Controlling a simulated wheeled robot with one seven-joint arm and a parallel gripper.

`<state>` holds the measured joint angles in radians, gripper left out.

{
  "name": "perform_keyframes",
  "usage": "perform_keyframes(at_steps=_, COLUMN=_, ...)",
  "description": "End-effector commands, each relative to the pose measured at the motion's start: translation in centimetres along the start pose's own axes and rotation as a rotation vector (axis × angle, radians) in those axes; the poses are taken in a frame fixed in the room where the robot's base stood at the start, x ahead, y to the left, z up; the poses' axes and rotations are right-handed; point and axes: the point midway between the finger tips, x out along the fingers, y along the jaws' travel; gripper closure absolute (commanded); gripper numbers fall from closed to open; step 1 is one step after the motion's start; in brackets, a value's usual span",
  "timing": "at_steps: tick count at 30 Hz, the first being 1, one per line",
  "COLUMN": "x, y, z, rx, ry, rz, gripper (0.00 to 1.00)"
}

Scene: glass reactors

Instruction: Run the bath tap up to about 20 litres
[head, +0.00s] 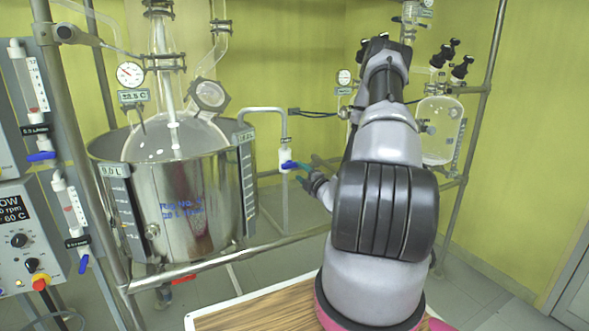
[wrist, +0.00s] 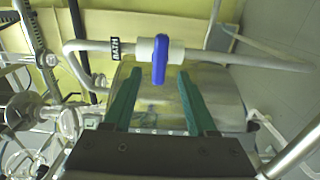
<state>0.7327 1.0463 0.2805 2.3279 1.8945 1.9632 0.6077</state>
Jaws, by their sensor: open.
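The bath tap is a white valve body (head: 285,158) with a blue lever (head: 289,165), on a pale pipe at the right side of the steel bath (head: 188,205).
A metal frame rail (head: 230,255) runs in front of the bath. A glass vessel (head: 163,135) sits inside the bath. Another glass reactor (head: 438,130) stands behind my arm at right.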

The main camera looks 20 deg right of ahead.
Motion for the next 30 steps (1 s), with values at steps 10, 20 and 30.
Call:
perform_keyframes(at_steps=10, x=5.3, y=0.0, z=0.0, rx=-0.001, ry=-0.001, rz=0.001, gripper=0.43)
perform_keyframes(at_steps=20, x=6.0, y=0.0, z=0.0, rx=0.001, ry=-0.001, rz=-0.001, gripper=0.43)
perform_keyframes(at_steps=30, x=5.9, y=0.0, z=0.0, rx=0.0, ry=-0.001, rz=-0.001, gripper=1.0)
